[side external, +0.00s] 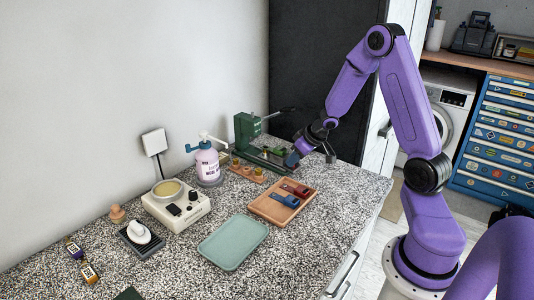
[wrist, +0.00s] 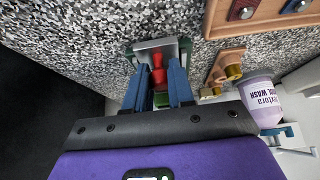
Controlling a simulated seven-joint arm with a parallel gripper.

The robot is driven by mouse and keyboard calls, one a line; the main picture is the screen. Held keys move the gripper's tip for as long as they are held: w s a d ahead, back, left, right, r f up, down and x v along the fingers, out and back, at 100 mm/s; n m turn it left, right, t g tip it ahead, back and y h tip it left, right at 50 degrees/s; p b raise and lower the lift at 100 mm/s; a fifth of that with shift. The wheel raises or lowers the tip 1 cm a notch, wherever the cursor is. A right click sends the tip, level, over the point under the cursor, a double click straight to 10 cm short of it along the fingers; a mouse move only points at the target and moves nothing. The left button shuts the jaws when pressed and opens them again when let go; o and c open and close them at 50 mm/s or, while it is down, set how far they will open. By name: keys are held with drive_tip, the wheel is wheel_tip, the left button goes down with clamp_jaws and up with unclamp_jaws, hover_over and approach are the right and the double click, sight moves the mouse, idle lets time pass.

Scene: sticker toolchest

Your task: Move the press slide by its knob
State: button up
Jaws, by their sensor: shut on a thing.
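The green press (side external: 247,132) stands at the back of the counter near the dark panel, with its bed reaching right toward my gripper. My gripper (side external: 291,160) is low at the right end of the bed in the side view. In the wrist view my gripper (wrist: 159,68) has its blue fingers on either side of the red knob (wrist: 158,75), shut on it. The grey press slide (wrist: 152,46) shows just beyond the knob, with green press parts around it. The knob is hidden by the fingers in the side view.
A wooden tray (side external: 264,211) with a blue and a red tool lies in front of the press. A wooden block with brass pieces (side external: 247,172) and a soap bottle (side external: 208,162) stand left of it. A green tray (side external: 230,243) lies nearer. Speckled counter between is clear.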

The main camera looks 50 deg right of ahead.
drive_tip(key=shift+s, duration=3.5)
drive_tip(key=o, duration=0.7)
drive_tip(key=shift+r, duration=3.05)
